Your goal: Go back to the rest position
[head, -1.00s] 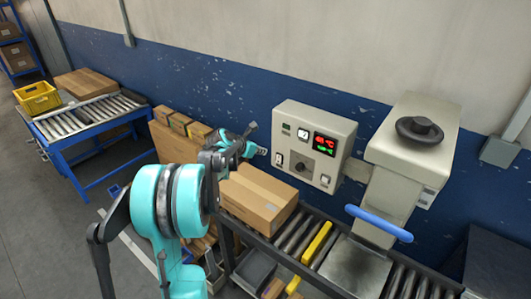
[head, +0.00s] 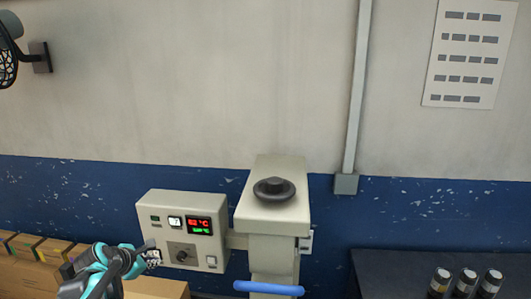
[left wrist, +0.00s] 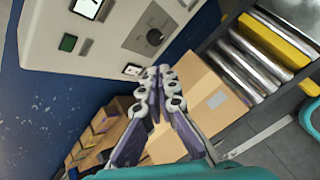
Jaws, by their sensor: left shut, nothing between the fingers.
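My left gripper (head: 152,258) is in front of the lower left of the control box (head: 184,228) in the head view. In the left wrist view the left gripper (left wrist: 158,75) is shut with nothing between its fingers, close to the box's panel (left wrist: 110,35). The panel carries a dark knob (left wrist: 154,37), a gauge and switches. My right gripper is not in view.
The sealing machine (head: 272,210) with a blue handle (head: 268,287) stands right of the box. Cardboard boxes (head: 28,273) are at the left. Several cans (head: 466,281) stand on a dark surface at the right.

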